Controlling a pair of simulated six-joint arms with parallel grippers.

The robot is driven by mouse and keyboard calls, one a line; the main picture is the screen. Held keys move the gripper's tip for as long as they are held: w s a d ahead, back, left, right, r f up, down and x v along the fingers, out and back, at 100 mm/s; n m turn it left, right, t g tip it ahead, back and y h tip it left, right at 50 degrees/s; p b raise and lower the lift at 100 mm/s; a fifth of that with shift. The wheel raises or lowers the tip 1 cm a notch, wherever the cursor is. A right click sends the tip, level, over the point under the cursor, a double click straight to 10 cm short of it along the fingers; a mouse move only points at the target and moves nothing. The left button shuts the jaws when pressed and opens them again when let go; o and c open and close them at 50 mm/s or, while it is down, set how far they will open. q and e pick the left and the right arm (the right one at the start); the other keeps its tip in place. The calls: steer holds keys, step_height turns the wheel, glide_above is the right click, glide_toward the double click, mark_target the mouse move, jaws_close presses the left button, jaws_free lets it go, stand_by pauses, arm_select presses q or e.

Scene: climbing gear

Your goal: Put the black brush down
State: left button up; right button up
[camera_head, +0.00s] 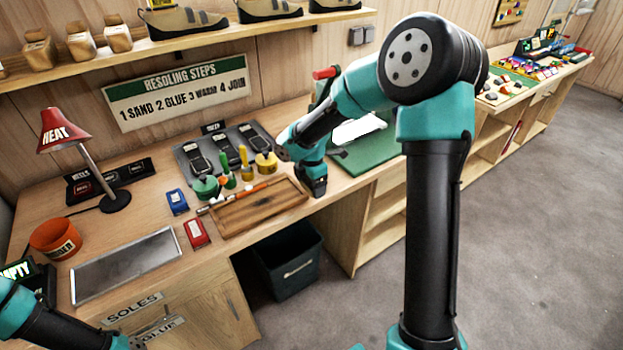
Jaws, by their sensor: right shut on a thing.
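My right arm reaches in from the right and bends down over the bench. Its gripper (315,187) points down at the right end of the wooden tray (262,208). It is shut on a dark thing that I take for the black brush; the dark jaws and the thing blend together, so its shape and any contact with the bench are unclear. My left arm enters at the lower left, and its jaws are too cut off to read.
Green pot (205,188), yellow pot (266,164) and an orange-handled tool (240,195) lie close to the tray. Blue box (177,201), red box (196,233), metal sheet (128,266), orange bin (56,238) and red lamp (64,129) stand left. A dark bin (288,266) is below.

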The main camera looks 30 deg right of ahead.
steer(key=w+d, duration=0.2)
steer(key=w, duration=0.1)
steer(key=w+d, duration=0.1)
steer(key=w, duration=0.1)
steer(key=shift+d+f, duration=0.1)
steer(key=shift+f, duration=0.15)
steer(key=shift+w+d, duration=0.1)
steer(key=shift+w, duration=0.1)
steer(key=shift+w+d+f, duration=0.15)
steer(key=shift+w+f, duration=0.05)
steer(key=shift+f, duration=1.6)
steer(key=shift+f, duration=0.35)
